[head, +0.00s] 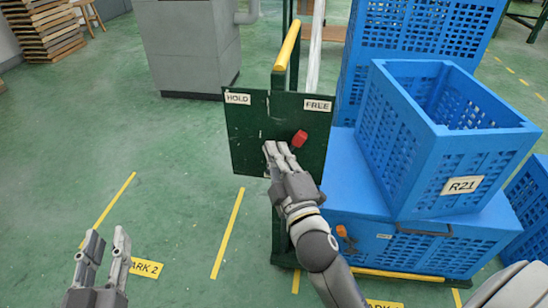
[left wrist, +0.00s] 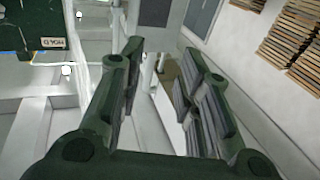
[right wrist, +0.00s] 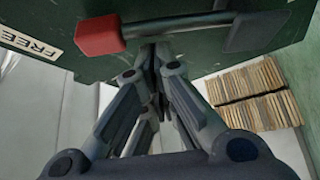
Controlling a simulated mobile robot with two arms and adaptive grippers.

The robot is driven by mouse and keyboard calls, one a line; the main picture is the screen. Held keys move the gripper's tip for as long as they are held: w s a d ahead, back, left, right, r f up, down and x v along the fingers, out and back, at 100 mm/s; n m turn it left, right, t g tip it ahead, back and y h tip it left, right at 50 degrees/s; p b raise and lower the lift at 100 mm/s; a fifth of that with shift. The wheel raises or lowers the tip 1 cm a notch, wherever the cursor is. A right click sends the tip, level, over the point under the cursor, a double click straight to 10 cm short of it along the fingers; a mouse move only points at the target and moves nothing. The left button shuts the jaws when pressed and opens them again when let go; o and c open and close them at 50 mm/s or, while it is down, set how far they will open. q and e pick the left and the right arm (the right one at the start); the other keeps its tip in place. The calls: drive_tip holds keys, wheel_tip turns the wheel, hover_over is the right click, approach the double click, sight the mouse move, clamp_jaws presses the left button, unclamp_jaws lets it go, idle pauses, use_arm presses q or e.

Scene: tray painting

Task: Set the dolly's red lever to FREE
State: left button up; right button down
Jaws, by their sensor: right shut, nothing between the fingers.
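The dolly's dark green lever plate (head: 250,135) carries a HOLD label (head: 237,98) at left and a FREE label (head: 318,105) at right. The lever's red knob (head: 299,139) is on the right side, below the FREE label. In the right wrist view the red knob (right wrist: 99,36) is toward the FREE label (right wrist: 30,47), with a dark rod running to the right. My right gripper (head: 277,147) is shut and empty, its fingertips close by the rod; I cannot tell if they touch. My left gripper (head: 107,240) is open and empty, low at the left, away from the plate.
A blue crate marked R21 (head: 463,186) sits on stacked blue crates right of the plate. A yellow-topped handle post (head: 287,46) rises behind the plate. A grey cabinet (head: 187,50) stands at the back.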

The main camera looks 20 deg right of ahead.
use_arm(q)
drive_tip(key=s+r+t+h+b, duration=0.2)
drive_tip(key=r+t, duration=0.4)
drive_tip(key=r, duration=0.3)
drive_tip(key=shift+s+d+r, duration=0.25)
drive_tip(key=shift+s+r, duration=0.15)
drive_tip(key=shift+s, duration=0.25)
use_arm(e)
drive_tip(key=shift+s+d+f+m+t+h, duration=0.1)
drive_tip(key=shift+s+d+m+t+h, duration=0.25)
drive_tip(key=shift+m, duration=0.55)
drive_tip(key=shift+w, duration=0.1)
